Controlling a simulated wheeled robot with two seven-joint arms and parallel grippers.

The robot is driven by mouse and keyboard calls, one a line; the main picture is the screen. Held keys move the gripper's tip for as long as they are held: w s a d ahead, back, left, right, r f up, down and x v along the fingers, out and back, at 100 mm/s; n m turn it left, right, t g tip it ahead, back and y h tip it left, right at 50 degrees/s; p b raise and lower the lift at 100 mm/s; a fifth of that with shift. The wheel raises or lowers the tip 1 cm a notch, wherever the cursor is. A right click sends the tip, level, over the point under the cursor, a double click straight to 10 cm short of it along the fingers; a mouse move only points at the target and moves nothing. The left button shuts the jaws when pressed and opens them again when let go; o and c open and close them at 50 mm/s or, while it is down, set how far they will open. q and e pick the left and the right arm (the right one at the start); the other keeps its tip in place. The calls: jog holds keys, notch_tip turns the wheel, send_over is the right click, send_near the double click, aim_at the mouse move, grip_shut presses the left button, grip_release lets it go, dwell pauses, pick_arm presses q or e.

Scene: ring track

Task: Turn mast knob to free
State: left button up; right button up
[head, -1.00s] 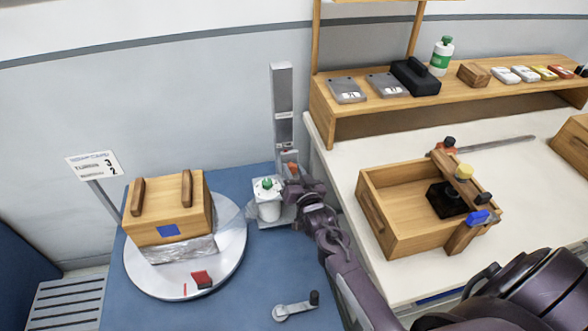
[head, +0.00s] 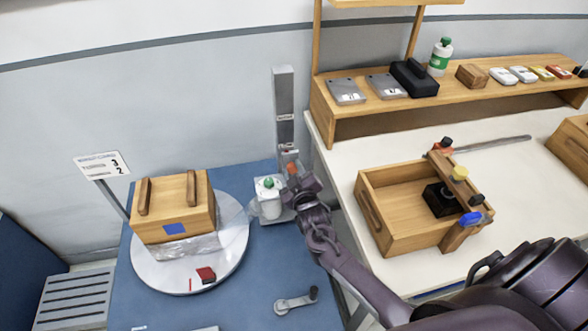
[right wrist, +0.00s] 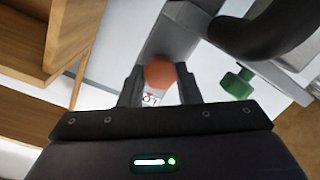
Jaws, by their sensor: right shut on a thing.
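The grey mast (head: 284,110) stands upright at the back edge of the blue table. Its orange-red round knob (head: 291,168) sits low on the mast, partly hidden by my right gripper (head: 298,182). In the right wrist view the knob (right wrist: 160,72) lies between the two dark fingers of the right gripper (right wrist: 160,88), which is shut on it. A small white label with partly readable lettering shows just below the knob there. How far the knob is turned is not clear. My left gripper is not in view.
A round turntable (head: 165,277) carries a wooden box (head: 172,215). A crank handle (head: 296,301) lies in front. An open wooden tray (head: 375,212) stands on the bench to the right.

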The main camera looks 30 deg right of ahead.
jog(key=shift+f+n, duration=0.1)
jog(key=shift+n, duration=0.9)
jog(key=o, duration=1)
jog(key=shift+c, duration=0.2)
jog(key=v, duration=0.8)
jog(key=shift+w+a, duration=0.1)
